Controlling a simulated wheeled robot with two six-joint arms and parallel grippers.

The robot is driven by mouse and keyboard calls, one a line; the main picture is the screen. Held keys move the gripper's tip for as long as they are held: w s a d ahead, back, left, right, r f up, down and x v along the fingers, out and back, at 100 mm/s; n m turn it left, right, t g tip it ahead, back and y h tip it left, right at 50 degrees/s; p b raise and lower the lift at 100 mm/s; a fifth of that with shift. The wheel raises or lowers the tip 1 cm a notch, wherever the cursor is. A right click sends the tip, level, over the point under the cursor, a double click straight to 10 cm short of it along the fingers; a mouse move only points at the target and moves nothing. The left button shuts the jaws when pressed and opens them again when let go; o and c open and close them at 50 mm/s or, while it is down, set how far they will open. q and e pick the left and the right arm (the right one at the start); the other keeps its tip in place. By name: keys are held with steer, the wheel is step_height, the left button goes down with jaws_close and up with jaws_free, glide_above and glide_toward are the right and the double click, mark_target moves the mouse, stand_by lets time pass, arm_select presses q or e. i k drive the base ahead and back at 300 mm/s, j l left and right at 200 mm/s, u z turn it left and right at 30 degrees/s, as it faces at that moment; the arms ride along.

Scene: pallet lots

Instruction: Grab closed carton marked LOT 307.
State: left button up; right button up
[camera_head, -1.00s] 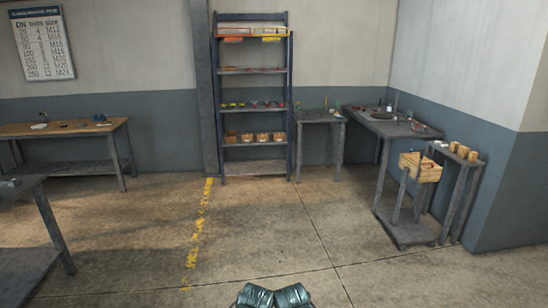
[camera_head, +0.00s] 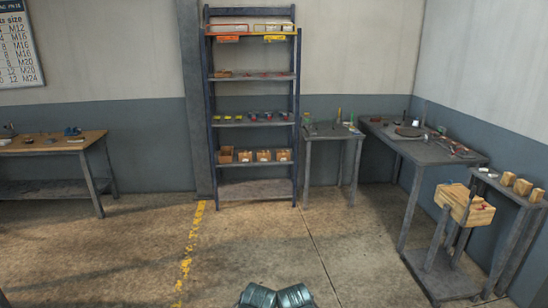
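Several small brown cartons stand in a row on a lower shelf of the dark rack, among them a left one (camera_head: 226,155) that looks open on top and a right one (camera_head: 283,155). More small tan boxes (camera_head: 522,187) stand on a narrow side table at the far right. All are too small for me to read any lot marking, so I cannot tell which is LOT 307. Neither of my grippers shows; only two teal metal parts, apparently mine, show at the bottom edge.
The dark rack (camera_head: 298,120) stands at the back wall, with red and yellow bins on top. Beside it are a small table (camera_head: 335,134) and a workbench (camera_head: 420,150). A wooden crate (camera_head: 465,203) sits on a stand. Another bench (camera_head: 50,147) is left. The floor ahead is clear.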

mark_target(263, 155)
steer(key=i, duration=3.7)
steer(key=i+u, duration=0.1)
steer(key=i, duration=0.5)
steer(key=i+l+u, duration=0.1)
steer(key=i, duration=0.5)
